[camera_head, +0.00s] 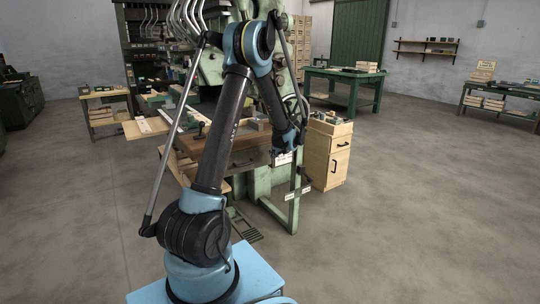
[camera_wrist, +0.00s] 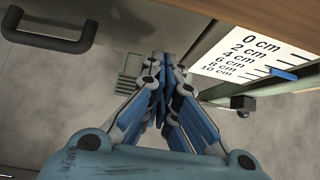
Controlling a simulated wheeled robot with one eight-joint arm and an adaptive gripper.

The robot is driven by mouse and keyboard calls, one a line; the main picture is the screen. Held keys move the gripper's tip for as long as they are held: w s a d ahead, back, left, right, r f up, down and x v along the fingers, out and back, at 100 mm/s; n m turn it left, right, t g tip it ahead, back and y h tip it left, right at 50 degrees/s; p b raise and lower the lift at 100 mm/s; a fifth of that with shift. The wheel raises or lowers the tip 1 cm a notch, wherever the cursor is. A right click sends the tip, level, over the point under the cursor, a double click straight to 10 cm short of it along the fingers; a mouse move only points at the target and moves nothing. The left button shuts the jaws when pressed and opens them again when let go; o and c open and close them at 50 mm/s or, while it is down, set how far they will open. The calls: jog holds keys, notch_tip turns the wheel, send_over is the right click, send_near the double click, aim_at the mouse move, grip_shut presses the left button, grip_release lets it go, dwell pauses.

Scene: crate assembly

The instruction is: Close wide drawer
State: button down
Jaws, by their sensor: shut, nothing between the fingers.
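How far the drawer stands out is hard to tell. My gripper (camera_wrist: 163,62) is shut and empty, beside the handle and apart from it. In the head view it is small and dark beside the bench.
A light wooden cabinet (camera_head: 328,157) with black handles stands just right of the bench, close to my gripper. Green bench legs (camera_head: 284,212) reach the floor below. Open grey floor (camera_head: 420,210) lies to the right. Green tables stand farther back.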

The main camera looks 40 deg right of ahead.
jog(key=v, duration=1)
jog(key=shift+s+d, duration=0.2)
jog(key=shift+s, duration=0.05)
jog(key=w+a+r+n+g+y, duration=0.1)
jog(key=w+a+r+n, duration=0.15)
jog(key=a, duration=0.35)
jog(key=w+a+r+n, duration=0.1)
jog(key=a+n, duration=0.2)
jog(key=a, duration=0.4)
jog(key=w+a+r+n+g+y, duration=0.1)
jog(key=w+a+r+n, duration=0.15)
jog(key=a, duration=0.35)
jog(key=s+a+r+n+g, duration=0.15)
jog(key=a+n, duration=0.35)
jog(key=a, duration=0.5)
jog(key=s+a+n+g, duration=0.15)
jog(key=a+n, duration=0.25)
jog(key=a, duration=0.6)
jog(key=s+a+f+n, duration=0.2)
jog(key=s+a+n, duration=0.75)
jog(key=a, duration=0.35)
jog(key=s+a+f+n+g, duration=0.1)
jog(key=s+a+f+n, duration=0.2)
jog(key=s+n, duration=0.2)
jog(key=s+a+f+n+h, duration=0.1)
jog(key=s+a+f+n, duration=0.2)
jog(key=s, duration=0.4)
jog(key=shift+s+f+n+g+h, duration=0.3)
jog(key=shift+s+f+n+g, duration=0.15)
jog(key=shift+n, duration=0.6)
